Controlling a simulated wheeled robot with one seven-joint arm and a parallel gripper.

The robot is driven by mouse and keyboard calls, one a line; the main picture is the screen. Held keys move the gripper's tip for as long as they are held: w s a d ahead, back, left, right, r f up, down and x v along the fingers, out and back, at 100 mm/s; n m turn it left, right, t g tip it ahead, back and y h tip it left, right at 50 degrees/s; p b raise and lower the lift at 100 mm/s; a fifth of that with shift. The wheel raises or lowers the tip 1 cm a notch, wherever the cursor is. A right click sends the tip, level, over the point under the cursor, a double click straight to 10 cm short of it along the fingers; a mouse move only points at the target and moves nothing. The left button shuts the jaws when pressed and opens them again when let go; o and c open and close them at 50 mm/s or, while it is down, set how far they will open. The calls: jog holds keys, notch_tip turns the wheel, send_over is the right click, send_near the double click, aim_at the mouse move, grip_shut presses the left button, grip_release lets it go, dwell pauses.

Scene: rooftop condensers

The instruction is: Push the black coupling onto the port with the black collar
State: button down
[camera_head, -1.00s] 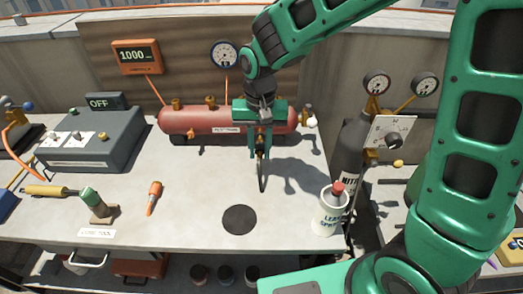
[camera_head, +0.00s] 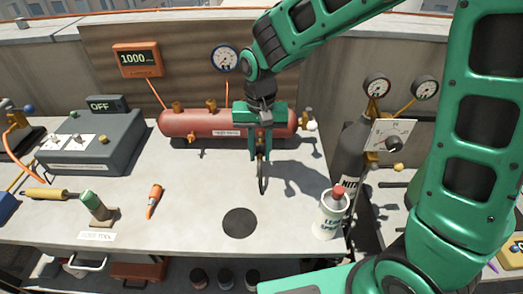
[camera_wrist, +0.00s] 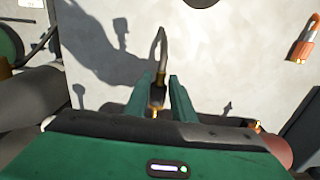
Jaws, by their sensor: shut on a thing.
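My gripper (camera_head: 259,152) points down in front of the red tank (camera_head: 188,122). Its fingers also show in the wrist view (camera_wrist: 157,100), shut on a dark coupling (camera_wrist: 157,94) with a brass-coloured end. A short dark hose (camera_head: 263,178) runs from the coupling and hangs clear of the tank. Brass ports stand on top of the tank, one at left (camera_head: 178,107) and one nearer the middle (camera_head: 211,105). My gripper hides the tank top to the right of these. The collar colours are too small to tell. The coupling is apart from both visible ports.
A gauge (camera_head: 224,58) stands behind the tank. A white can with a red cap (camera_head: 329,215) and a dark cylinder (camera_head: 347,160) stand at right. A grey box (camera_head: 92,143) and an orange tool (camera_head: 154,201) are at left. The bench middle is clear.

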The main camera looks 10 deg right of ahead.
jog(key=shift+w+d, duration=0.25)
jog(key=shift+w, duration=0.95)
dwell(1.6)
jog(key=c, duration=1.4)
grip_release()
jog(key=shift+c, duration=0.2)
jog(key=shift+s+a, duration=0.25)
jog(key=shift+s, duration=0.95)
jog(key=shift+s+a, duration=0.25)
jog(key=shift+s, duration=1)
jog(key=shift+s+a, duration=0.25)
jog(key=shift+s, duration=0.95)
